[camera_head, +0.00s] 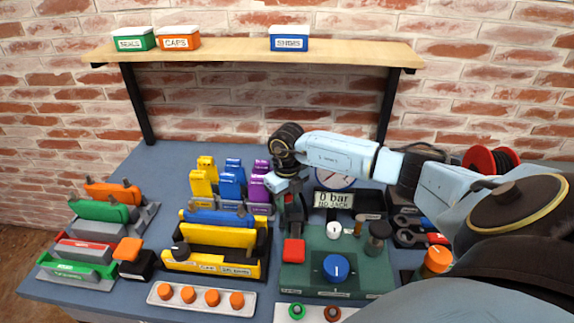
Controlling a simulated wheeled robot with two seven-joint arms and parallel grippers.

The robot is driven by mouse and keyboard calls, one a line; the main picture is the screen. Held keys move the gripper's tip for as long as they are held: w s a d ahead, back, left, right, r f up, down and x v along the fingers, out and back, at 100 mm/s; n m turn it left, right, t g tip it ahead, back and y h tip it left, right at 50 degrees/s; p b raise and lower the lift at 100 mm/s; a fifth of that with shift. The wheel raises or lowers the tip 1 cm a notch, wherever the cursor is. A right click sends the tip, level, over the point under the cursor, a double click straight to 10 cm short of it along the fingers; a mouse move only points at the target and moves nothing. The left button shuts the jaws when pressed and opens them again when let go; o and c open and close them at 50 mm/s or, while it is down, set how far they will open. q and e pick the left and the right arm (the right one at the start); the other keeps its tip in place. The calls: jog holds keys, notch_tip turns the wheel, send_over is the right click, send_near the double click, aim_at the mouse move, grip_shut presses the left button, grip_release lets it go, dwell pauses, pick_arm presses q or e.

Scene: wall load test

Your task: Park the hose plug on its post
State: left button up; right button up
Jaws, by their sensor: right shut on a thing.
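My right gripper (291,205) points down at the back left of the green panel (318,268). It is shut on a small dark piece with a bit of red, which looks like the hose plug; the jaws hide most of it. I cannot tell whether it touches the panel. A dark bar with a red block (293,252) lies just in front of the gripper. A short grey post (357,228) and a dark knurled cylinder (378,237) stand on the panel's right side; I cannot tell which is the plug's post. My left gripper is not in view.
A "0 bar" display (334,200) and a gauge stand behind the panel, which bears a blue knob (336,267). Yellow, blue and purple blocks (230,182) stand left of the gripper. A wooden shelf (240,50) overhangs the back. My right arm covers the right side.

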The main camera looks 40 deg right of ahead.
jog(key=shift+f, duration=0.1)
jog(key=shift+f+b, duration=0.9)
jog(key=shift+f, duration=0.25)
jog(key=shift+f, duration=0.1)
jog(key=o, duration=1.5)
jog(key=shift+r+p, duration=3.1)
jog(key=shift+r, duration=0.95)
